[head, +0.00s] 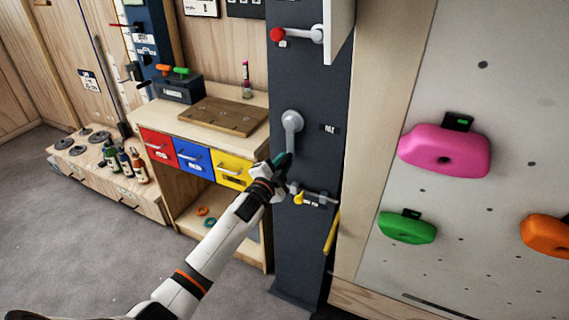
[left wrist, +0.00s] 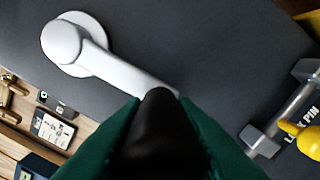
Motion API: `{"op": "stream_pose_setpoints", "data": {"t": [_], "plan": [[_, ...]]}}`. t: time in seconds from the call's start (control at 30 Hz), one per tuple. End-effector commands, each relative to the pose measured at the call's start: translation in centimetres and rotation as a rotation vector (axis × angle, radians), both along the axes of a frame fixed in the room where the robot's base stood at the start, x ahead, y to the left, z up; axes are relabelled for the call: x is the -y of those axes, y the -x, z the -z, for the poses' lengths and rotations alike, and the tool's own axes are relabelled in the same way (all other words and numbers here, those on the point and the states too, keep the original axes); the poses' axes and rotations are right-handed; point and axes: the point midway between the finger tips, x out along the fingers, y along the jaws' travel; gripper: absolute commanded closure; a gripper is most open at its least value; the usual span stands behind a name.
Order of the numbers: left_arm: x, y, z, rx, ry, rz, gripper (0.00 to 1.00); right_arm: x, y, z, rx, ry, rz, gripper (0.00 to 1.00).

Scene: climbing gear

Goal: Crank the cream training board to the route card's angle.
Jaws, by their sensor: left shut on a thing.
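A grey crank (head: 291,122) is mounted on the dark post (head: 300,80), with its arm pointing down. It also shows in the left wrist view, where its pale arm (left wrist: 120,65) runs from a round hub to a black grip (left wrist: 160,115). My left gripper (head: 281,162) is shut on this black grip, between green fingers. The cream training board (head: 470,210) stands at the right, with pink, green and orange holds. A lock pin with a yellow knob (head: 299,198) sits on the post below the crank. I cannot make out the route card. My right gripper is out of view.
A red-knobbed lever (head: 278,35) is higher on the post, and a yellow bar (head: 332,232) hangs low beside it. A wooden cabinet (head: 258,98) with red, blue and yellow drawers stands left of the post. Grey floor (head: 90,230) is open at the left.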

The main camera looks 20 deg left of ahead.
Motion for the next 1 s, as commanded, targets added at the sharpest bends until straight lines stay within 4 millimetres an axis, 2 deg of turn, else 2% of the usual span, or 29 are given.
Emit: {"op": "stream_pose_setpoints", "data": {"t": [0.4, 0.43, 0.53, 0.83, 1.0], "plan": [[0.0, -0.1, -0.4, 0.01, -0.009, 0.002, 1.0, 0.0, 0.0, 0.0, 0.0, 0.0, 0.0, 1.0], [0.0, -0.1, -0.4, 0.01, -0.009, 0.002, 0.69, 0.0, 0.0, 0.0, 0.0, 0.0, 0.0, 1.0], [0.0, -0.1, -0.4, 0.009, -0.008, 0.003, 0.53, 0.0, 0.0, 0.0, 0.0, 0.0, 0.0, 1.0], [0.0, 0.1, -0.2, 0.005, -0.007, 0.003, 0.52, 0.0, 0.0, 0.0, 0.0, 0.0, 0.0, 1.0], [-0.1, 1.7, -0.1, 0.005, -0.008, 0.002, 0.52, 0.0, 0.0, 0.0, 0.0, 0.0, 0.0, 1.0]]}}
